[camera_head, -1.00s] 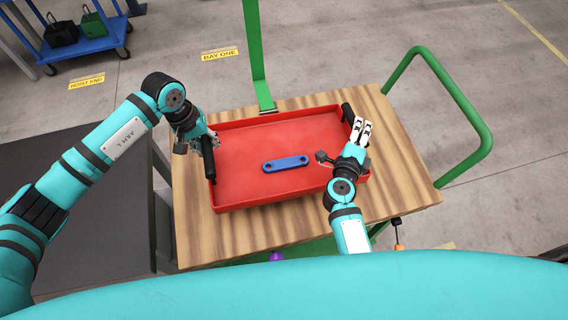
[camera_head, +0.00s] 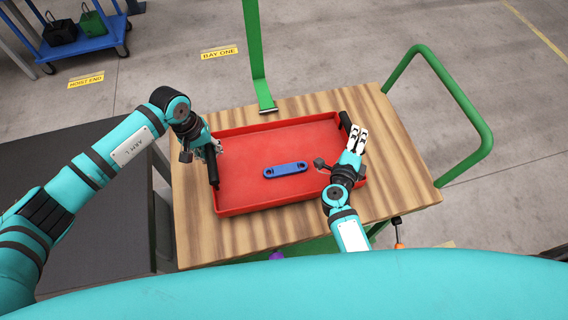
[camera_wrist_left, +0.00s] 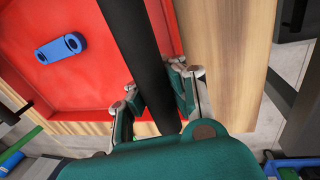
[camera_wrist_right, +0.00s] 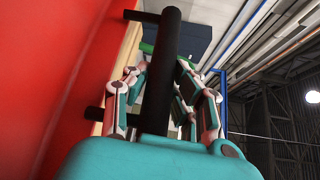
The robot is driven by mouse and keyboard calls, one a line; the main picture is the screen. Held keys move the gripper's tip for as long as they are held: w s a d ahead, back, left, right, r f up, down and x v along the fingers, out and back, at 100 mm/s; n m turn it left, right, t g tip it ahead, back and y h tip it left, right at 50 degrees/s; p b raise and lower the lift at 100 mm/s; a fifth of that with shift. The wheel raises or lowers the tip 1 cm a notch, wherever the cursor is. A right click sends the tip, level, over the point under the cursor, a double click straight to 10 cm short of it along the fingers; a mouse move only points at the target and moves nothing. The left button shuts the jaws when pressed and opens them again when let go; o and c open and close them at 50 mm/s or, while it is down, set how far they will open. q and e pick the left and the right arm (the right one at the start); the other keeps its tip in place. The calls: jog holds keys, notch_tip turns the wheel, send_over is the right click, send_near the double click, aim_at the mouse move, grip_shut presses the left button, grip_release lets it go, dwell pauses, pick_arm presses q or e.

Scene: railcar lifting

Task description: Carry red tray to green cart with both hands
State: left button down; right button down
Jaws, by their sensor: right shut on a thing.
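The red tray (camera_head: 245,188) lies on the wooden deck of the green cart (camera_head: 405,190), with a blue two-holed link (camera_head: 286,169) inside it. My left gripper (camera_head: 214,150) is at the tray's left black handle (camera_head: 214,168). In the left wrist view its fingers (camera_wrist_left: 158,92) stand open on either side of that handle (camera_wrist_left: 135,40). My right gripper (camera_head: 359,138) is at the right black handle (camera_head: 345,121). In the right wrist view it is shut on that handle (camera_wrist_right: 160,70), though the exact contact is partly hidden.
A dark table (camera_head: 100,220) stands left of the cart. A green upright post (camera_head: 256,60) rises behind the tray, and the cart's green push rail (camera_head: 470,115) is at the right. A blue trolley (camera_head: 85,42) stands far back left.

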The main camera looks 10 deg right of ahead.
pick_arm(q)
jog(key=c, duration=1.9)
grip_release()
pick_arm(e)
jog(key=c, duration=1.4)
grip_release()
jog(key=shift+c, duration=0.2)
pick_arm(q)
jog(key=o, duration=0.5)
pick_arm(e)
jog(key=o, duration=0.3)
jog(key=shift+s+a, duration=0.1)
jog(key=shift+s, duration=0.1)
jog(key=v, duration=0.7)
jog(key=shift+s+a, duration=0.1)
pick_arm(q)
jog(key=r, duration=0.4)
jog(key=a+r, duration=0.1)
jog(key=r, duration=0.3)
jog(key=a+r, duration=0.1)
jog(key=r, duration=0.2)
jog(key=shift+s+a+r, duration=0.1)
jog(key=shift+s+r, duration=0.05)
jog(key=shift+r, duration=0.25)
